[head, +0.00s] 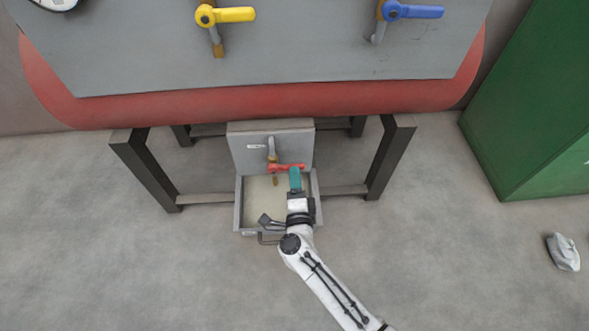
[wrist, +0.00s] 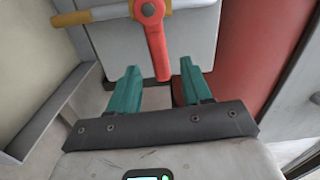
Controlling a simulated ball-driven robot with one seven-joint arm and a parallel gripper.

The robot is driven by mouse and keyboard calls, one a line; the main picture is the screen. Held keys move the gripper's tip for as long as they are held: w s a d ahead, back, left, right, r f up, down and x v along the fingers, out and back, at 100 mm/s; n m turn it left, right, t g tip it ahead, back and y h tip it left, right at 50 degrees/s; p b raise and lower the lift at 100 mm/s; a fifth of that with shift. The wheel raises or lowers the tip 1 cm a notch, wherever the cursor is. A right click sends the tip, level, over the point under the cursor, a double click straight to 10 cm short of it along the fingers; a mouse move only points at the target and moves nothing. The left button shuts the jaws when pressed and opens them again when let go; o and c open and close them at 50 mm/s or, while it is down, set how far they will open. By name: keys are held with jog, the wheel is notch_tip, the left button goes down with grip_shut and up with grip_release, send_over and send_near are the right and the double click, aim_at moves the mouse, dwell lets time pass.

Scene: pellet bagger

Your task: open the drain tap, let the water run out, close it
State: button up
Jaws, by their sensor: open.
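The drain tap has a red lever (head: 287,167) that points right in the head view, roughly level, with a brass spout (head: 275,181) below its pivot. It is mounted in front of a grey plate (head: 290,143) under the red tank. My gripper (head: 295,176) has teal fingers and is at the lever's free end. In the wrist view the red lever (wrist: 157,45) reaches between the open fingertips of my gripper (wrist: 160,70), with gaps on both sides. The spout's brass end (wrist: 70,19) shows at the upper left. I see no water stream.
A grey-rimmed tray (head: 239,205) with a pale inside stands under the tap. Dark frame legs (head: 146,170) flank it. A yellow lever (head: 235,14) and a blue lever (head: 418,11) are on the panel above. A green cabinet (head: 530,110) and a crumpled cloth (head: 563,252) are at right.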

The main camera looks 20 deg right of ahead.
aim_at(287, 168)
jog(key=shift+b+x, duration=0.7)
jog(key=shift+x, duration=1.75)
jog(key=shift+c, duration=0.5)
grip_shut()
